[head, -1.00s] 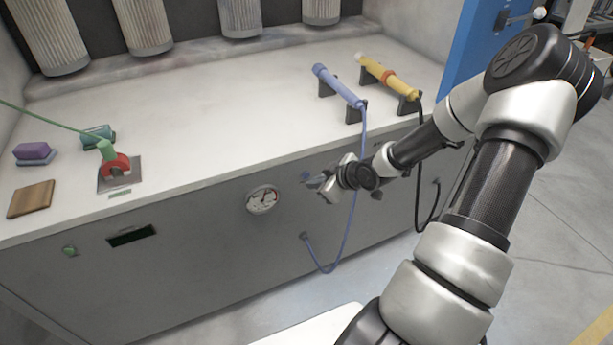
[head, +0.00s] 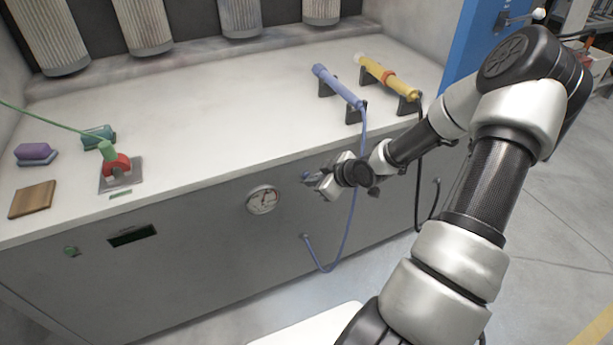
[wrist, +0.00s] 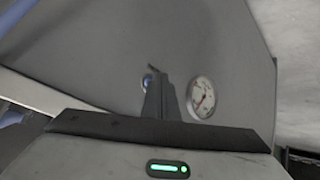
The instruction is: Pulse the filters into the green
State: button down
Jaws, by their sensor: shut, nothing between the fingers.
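Several pale pleated cylinder filters (head: 142,22) hang at the back of the hood. A round white gauge (head: 263,199) with a reddish mark is on the grey front panel; it also shows in the wrist view (wrist: 201,97). Its needle reading is too small to tell. A blue button (head: 305,176) sits on the panel right of the gauge, and its blue edge shows in the wrist view (wrist: 148,80) behind my fingers. My gripper (head: 314,182) is shut and empty, its fingertips at or very near the button. I cannot tell whether they touch it.
On the worktop (head: 220,110) lie a blue wand (head: 338,86) and a yellow wand (head: 388,78) on black stands. The blue hose (head: 350,220) hangs close by my gripper.

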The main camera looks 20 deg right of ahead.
jog(key=shift+w, duration=0.3)
jog(key=shift+s, duration=0.15)
dwell(0.4)
jog(key=shift+s, duration=0.7)
jog(key=shift+p, duration=0.3)
jog(key=shift+s+d+p, duration=0.1)
jog(key=shift+s+p, duration=0.25)
jog(key=shift+s, duration=2.15)
